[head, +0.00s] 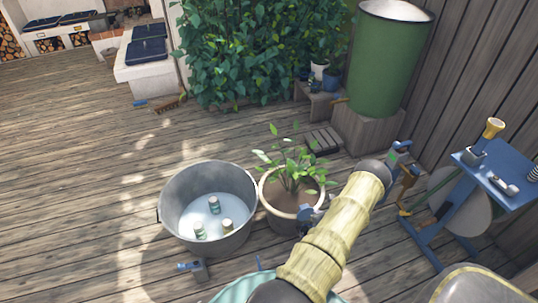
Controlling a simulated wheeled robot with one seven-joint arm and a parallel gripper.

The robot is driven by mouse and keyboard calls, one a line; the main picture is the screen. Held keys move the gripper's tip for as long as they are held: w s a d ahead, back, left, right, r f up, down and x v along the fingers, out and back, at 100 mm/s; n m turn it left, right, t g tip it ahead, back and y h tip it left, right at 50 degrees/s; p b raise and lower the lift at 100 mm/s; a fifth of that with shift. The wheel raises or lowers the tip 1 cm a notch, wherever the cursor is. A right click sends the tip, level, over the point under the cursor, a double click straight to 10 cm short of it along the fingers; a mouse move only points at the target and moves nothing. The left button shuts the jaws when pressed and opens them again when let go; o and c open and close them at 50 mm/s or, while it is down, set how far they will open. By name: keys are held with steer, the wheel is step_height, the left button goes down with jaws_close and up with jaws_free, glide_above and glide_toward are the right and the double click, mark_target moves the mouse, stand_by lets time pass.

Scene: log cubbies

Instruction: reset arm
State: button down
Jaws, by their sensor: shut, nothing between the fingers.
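My arm reaches up from the bottom middle of the head view, with a pale yellow, ringed link and a dark joint at its upper end. My gripper (407,173) appears small and partly hidden just past that joint, in front of the blue stand. It is shut, and I see nothing held in it. Its fingertips are hard to make out against the clutter behind.
A metal tub (166,217) holding several small jars stands left of a potted plant (290,168). My arm overlaps the view beside the pot. A blue stand (507,187) is on the right, with a green barrel (385,65) behind. Open wooden floor (70,170) lies left.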

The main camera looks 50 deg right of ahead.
steer(key=shift+w, duration=0.1)
steer(key=w+a+r+n+g+y, duration=0.2)
steer(key=w+a+r+n+y, duration=0.6)
steer(key=w+a+r+n, duration=0.85)
steer(key=w+a+r+n+g, duration=0.2)
steer(key=a+r+n, duration=0.3)
steer(key=a+r, duration=0.55)
steer(key=s+a+r+n+g+h, duration=0.1)
steer(key=s+a+r+n, duration=0.35)
steer(key=a+n, duration=0.25)
steer(key=s+a+r+n+h, duration=0.1)
steer(key=s+a+r+n, duration=0.2)
steer(key=a+r+n, duration=0.4)
steer(key=s+a+r+n+g+h, duration=0.1)
steer(key=s+a+r+n+h, duration=0.1)
steer(key=s+a+r+n, duration=0.35)
step_height(320, 180, up, 20)
steer(key=w+a+p, duration=0.2)
steer(key=p, duration=1.9)
steer(key=shift+a+p, duration=0.4)
steer(key=shift+f, duration=0.2)
